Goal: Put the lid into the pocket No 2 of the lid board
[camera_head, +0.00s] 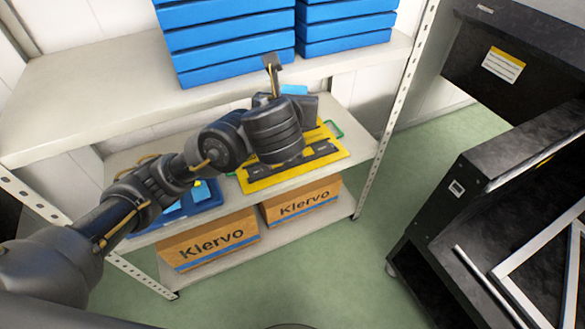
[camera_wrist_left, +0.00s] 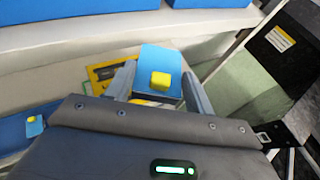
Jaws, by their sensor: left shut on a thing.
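The lid is a blue square plate (camera_wrist_left: 158,58) with a yellow knob (camera_wrist_left: 161,81). My left gripper (camera_wrist_left: 160,86) is shut on it, with one finger on each side. In the head view, a blue corner of the lid (camera_head: 294,89) shows beyond my wrist. A yellow board (camera_head: 256,186) with dark parts, seemingly the lid board, lies on the middle shelf. My left arm and gripper are above it and hide much of it. In the wrist view, part of it (camera_wrist_left: 101,73) shows behind the left finger. I cannot read pocket numbers. My right gripper is out of view.
A blue tray (camera_head: 206,190) with blue and yellow pieces is left of the board, partly behind my arm. Blue boxes (camera_head: 222,45) are stacked on the upper shelf (camera_head: 105,90). Klervo cartons (camera_head: 212,240) stand below. A shelf post (camera_head: 395,115) is at the right.

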